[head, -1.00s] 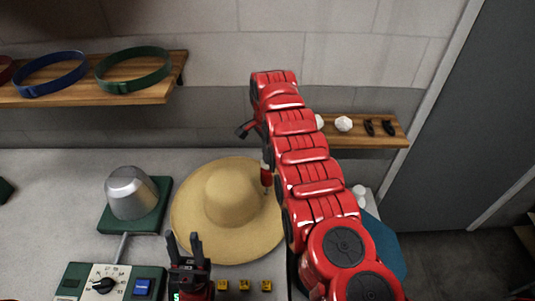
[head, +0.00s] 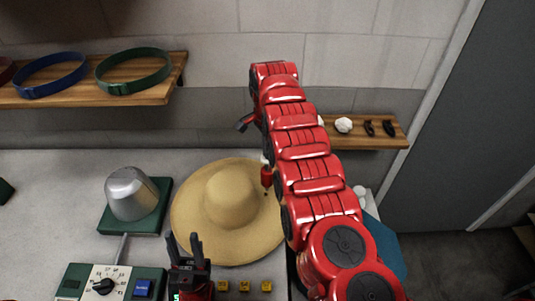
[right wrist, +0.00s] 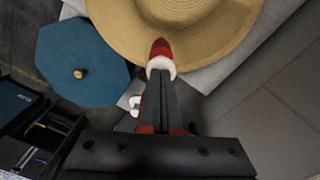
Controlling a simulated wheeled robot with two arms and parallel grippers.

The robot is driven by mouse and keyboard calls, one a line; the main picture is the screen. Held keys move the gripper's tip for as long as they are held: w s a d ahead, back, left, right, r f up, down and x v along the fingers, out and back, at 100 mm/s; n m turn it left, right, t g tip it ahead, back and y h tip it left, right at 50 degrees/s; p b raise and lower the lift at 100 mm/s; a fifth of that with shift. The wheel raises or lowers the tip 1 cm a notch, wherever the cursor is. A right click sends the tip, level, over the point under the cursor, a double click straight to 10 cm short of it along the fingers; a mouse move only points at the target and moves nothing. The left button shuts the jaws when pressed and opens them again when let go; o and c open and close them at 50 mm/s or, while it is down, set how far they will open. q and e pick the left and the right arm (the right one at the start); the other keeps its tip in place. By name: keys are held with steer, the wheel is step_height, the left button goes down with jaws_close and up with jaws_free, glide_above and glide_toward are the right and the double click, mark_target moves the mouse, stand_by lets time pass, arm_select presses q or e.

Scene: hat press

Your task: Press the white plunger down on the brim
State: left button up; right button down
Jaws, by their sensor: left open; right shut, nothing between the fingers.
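The tan straw hat (head: 222,235) lies on the table with its brim spread flat. A small red tool (head: 267,178) with a white plunger (head: 265,160) on top stands at the brim's right side. The right wrist view shows the white plunger (right wrist: 160,66) right at the tips of my right gripper (right wrist: 161,78), which is shut with nothing between its fingers. I cannot tell whether the tips touch it. In the head view my red right arm hides that gripper. My left gripper (head: 186,242) is open and empty, in front of the hat.
A grey dome on a green base (head: 150,222) and a control box (head: 90,283) stand left of the hat. Several yellow pieces (head: 245,287) lie in front. A blue octagonal piece (right wrist: 75,50) lies beyond the table edge. Shelves (head: 175,90) hang behind.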

step_height(320, 180, up, 2)
steer(key=shift+r, duration=0.2)
step_height(320, 180, up, 3)
steer(key=shift+r+p, duration=0.15)
steer(key=shift+p, duration=0.55)
step_height(320, 180, up, 2)
steer(key=shift+r+p, duration=0.25)
steer(key=shift+p, duration=0.55)
steer(key=shift+f, duration=0.1)
